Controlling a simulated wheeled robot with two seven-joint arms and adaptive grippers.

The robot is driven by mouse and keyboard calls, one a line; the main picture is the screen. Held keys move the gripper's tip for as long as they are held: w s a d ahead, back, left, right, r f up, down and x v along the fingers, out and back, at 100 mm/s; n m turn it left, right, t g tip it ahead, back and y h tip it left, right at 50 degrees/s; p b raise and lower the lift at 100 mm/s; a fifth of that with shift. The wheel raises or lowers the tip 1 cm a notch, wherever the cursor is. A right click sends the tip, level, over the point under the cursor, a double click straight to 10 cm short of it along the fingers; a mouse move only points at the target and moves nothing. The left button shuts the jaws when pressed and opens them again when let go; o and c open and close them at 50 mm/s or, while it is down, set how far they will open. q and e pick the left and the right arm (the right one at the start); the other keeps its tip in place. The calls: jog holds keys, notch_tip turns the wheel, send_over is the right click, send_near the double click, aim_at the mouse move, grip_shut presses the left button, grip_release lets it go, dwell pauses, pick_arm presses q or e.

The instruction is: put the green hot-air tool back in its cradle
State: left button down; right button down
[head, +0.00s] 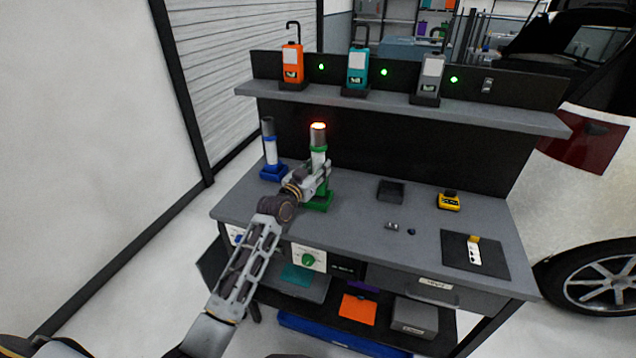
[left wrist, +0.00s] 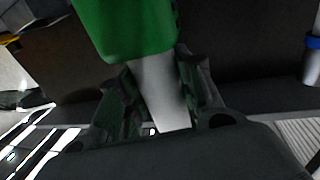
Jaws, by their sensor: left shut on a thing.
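The green hot-air tool (head: 318,155) stands upright on the left of the bench, with a white body, green collar and dark nozzle whose tip glows orange-red. My left gripper (head: 318,177) is shut on its white body, which also shows between the fingers in the left wrist view (left wrist: 162,95). The green cradle (head: 320,204) is on the bench directly below the tool. My gripper hides the tool's lower end, so I cannot tell whether it sits in the cradle. A green part (left wrist: 125,25) fills the top of the wrist view. My right gripper is not in view.
A blue hot-air tool (head: 270,150) stands in a blue cradle (head: 273,173) just left. A black tray (head: 390,192), yellow device (head: 449,201) and dark mat (head: 476,254) lie to the right. A shelf (head: 395,101) with several devices overhangs the back. A green knob (head: 308,259) is on the bench front.

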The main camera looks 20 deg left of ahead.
pick_arm(q)
jog(key=shift+f, duration=0.45)
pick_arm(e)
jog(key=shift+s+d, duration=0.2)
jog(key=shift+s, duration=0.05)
pick_arm(q)
jog(key=shift+f, duration=1.85)
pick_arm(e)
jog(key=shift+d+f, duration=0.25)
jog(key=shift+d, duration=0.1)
pick_arm(q)
jog(key=shift+f, duration=0.1)
jog(key=c, duration=1)
grip_release()
jog(key=shift+f, duration=0.1)
jog(key=shift+o, duration=0.2)
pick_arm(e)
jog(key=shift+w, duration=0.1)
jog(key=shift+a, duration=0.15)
